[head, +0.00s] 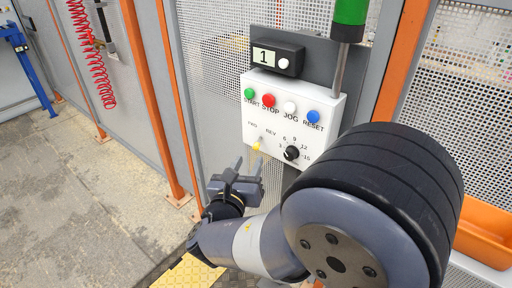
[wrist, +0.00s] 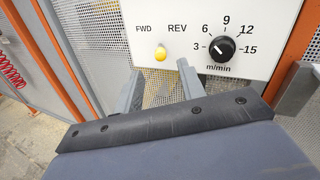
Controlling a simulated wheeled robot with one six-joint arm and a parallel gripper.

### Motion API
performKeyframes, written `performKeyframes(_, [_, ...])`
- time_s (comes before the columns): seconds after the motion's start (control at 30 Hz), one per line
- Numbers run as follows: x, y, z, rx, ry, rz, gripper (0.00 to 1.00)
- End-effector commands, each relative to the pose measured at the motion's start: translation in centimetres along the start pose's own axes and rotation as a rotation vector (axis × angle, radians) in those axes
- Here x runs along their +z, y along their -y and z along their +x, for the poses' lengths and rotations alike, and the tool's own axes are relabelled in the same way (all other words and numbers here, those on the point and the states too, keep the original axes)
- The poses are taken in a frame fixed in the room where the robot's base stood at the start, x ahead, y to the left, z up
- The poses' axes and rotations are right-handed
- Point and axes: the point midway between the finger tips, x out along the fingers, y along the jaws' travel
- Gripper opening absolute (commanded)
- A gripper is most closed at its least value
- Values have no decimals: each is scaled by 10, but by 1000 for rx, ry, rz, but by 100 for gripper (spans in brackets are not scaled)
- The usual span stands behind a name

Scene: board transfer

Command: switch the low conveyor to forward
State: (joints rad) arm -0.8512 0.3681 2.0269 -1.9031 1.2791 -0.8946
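A white control box (head: 286,112) hangs on the mesh fence. Its FWD/REV selector has a small lever with a yellow tip (head: 256,147), which also shows in the wrist view (wrist: 160,54) below and between the FWD and REV labels. I cannot tell which side the lever is set to. My gripper (head: 249,167) is just below the lever. In the wrist view its two grey fingers (wrist: 160,72) stand apart, one on each side of the yellow tip and slightly below it, with nothing between them. Contact with the lever is not visible.
A speed dial (head: 291,153) sits right of the selector. Green, red, white and blue buttons (head: 268,100) line the box above. A display (head: 265,57) reading 1 is mounted on top. An orange bin (head: 484,232) stands at the right. The floor at left is open.

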Motion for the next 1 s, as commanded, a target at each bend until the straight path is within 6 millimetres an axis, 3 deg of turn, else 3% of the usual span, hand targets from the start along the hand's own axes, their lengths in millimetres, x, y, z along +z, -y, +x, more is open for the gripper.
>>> performKeyframes(0.2, [0,1,38,-4,-2,0,38])
performKeyframes(0.4, [0,1,59,-3,-1,1,38])
performKeyframes(0.8, [0,0,65,0,-1,1,38])
performKeyframes(1.0, [0,0,65,0,-1,1,22])
